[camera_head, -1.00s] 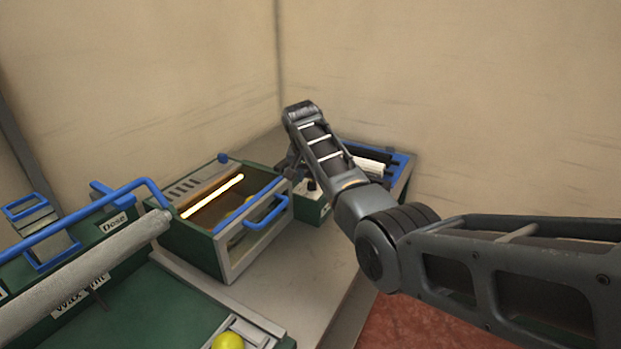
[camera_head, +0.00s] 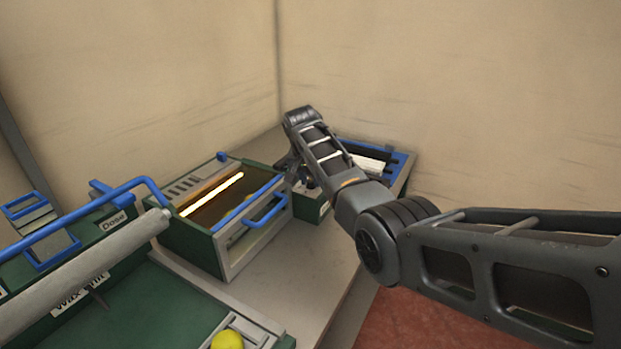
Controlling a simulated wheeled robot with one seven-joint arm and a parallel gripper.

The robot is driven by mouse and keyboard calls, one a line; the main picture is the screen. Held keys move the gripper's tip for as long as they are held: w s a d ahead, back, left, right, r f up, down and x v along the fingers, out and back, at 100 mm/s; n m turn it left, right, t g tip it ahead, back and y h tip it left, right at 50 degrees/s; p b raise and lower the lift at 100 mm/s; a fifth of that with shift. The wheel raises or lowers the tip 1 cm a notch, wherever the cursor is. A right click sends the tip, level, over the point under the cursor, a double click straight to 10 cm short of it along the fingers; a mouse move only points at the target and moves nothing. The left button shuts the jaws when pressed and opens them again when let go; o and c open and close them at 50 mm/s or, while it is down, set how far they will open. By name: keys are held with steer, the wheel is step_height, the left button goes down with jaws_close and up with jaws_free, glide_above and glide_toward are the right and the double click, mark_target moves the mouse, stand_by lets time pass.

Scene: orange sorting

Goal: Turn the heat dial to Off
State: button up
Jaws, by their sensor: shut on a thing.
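The heater box (camera_head: 222,265) is green and grey with a clear front window and a blue handle (camera_head: 265,211). A bar (camera_head: 212,196) inside it glows yellow-orange. My gripper (camera_head: 293,175) points down at the box's right back corner, small and dark beneath my wrist. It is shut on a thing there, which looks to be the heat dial. The dial itself is hidden by my gripper and wrist, so its setting cannot be read.
A low green box (camera_head: 312,207) with a pale top stands right of the heater box, partly behind my arm. A blue-edged tray (camera_head: 400,163) lies beyond. At left is a green machine with a grey roller (camera_head: 80,275). A yellow fruit (camera_head: 228,340) sits at the front.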

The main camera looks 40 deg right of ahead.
jaws_close()
